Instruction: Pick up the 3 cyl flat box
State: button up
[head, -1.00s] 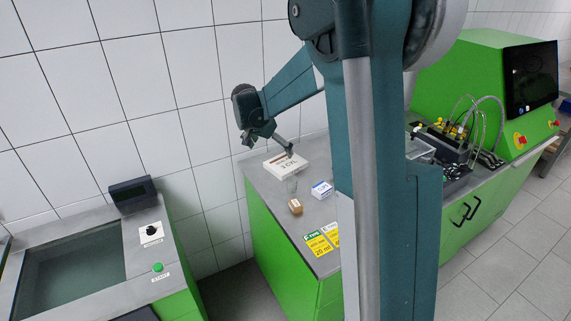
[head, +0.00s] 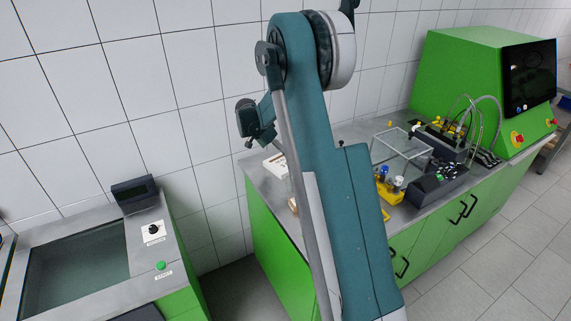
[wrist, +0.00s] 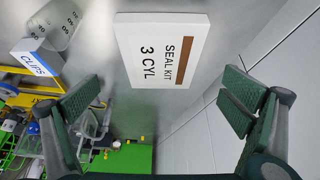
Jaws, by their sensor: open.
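The 3 cyl flat box is white with a brown stripe and the print "SEAL KIT 3 CYL". It lies on the grey metal counter (wrist: 110,70). In the wrist view the box (wrist: 158,52) is ahead of my gripper (wrist: 162,84), between the lines of its two fingers and apart from both. My gripper is open and empty. In the head view the box (head: 273,164) shows at the counter's back left corner, partly hidden by my arm. My gripper is above it there, with its fingers mostly hidden.
A clear graduated beaker (wrist: 55,24) and a white "CLIPS" box (wrist: 36,62) stand beside the box in the wrist view. A tiled wall (head: 200,110) rises close behind the counter. A clear-walled frame (head: 402,150) and pump parts (head: 392,184) stand farther right.

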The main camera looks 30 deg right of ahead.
aim_at(285, 161)
dwell(0.3)
jog(key=shift+x, duration=1.25)
jog(key=shift+f, duration=0.1)
jog(key=shift+x, duration=2.55)
jog(key=c, duration=1)
